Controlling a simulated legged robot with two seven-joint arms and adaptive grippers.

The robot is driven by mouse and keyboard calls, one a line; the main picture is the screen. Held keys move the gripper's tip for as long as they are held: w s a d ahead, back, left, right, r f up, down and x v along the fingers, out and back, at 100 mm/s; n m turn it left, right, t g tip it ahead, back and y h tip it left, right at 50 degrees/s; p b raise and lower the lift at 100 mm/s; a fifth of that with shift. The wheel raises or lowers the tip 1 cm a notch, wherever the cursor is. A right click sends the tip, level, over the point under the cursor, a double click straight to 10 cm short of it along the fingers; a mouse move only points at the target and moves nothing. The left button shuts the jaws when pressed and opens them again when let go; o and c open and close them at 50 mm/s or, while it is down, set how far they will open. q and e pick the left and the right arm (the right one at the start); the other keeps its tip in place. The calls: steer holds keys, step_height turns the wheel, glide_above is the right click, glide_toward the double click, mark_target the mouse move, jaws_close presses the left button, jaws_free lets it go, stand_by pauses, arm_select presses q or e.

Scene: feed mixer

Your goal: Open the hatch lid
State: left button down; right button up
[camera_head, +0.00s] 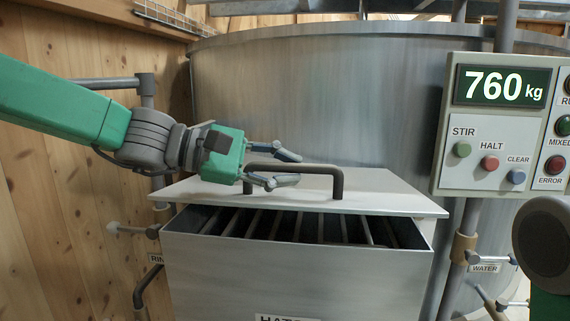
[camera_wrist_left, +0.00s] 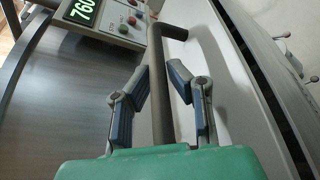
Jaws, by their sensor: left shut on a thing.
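The hatch lid (camera_head: 390,195) is a flat grey plate on top of the metal hatch box (camera_head: 300,270). A gap shows at its front, with several bars (camera_head: 300,228) visible inside the box. The dark bar handle (camera_head: 337,182) stands on the lid. My left gripper (camera_head: 285,168) reaches in from the left with its fingers on either side of the handle's left part. In the left wrist view, the handle (camera_wrist_left: 157,45) runs between the two fingers (camera_wrist_left: 160,78), which are shut on it. My right gripper is not in view.
The control panel (camera_head: 505,125) reads 760 kg and stands right of the lid. The large metal tank (camera_head: 320,95) rises behind. A wooden wall (camera_head: 60,190) is at the left. Pipes and a WATER handle (camera_head: 485,258) are at the lower right.

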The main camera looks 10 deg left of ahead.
arm_select(q)
steer(key=w+r+p, duration=0.3)
steer(key=r+p, duration=0.2)
steer(key=r, duration=0.1)
steer(key=w+r+n+p, duration=0.1)
steer(key=w+r+p, duration=0.3)
steer(key=r+p, duration=0.1)
steer(key=shift+w+r+g, duration=0.25)
steer(key=shift+r+g, duration=0.05)
steer(key=shift+r, duration=0.5)
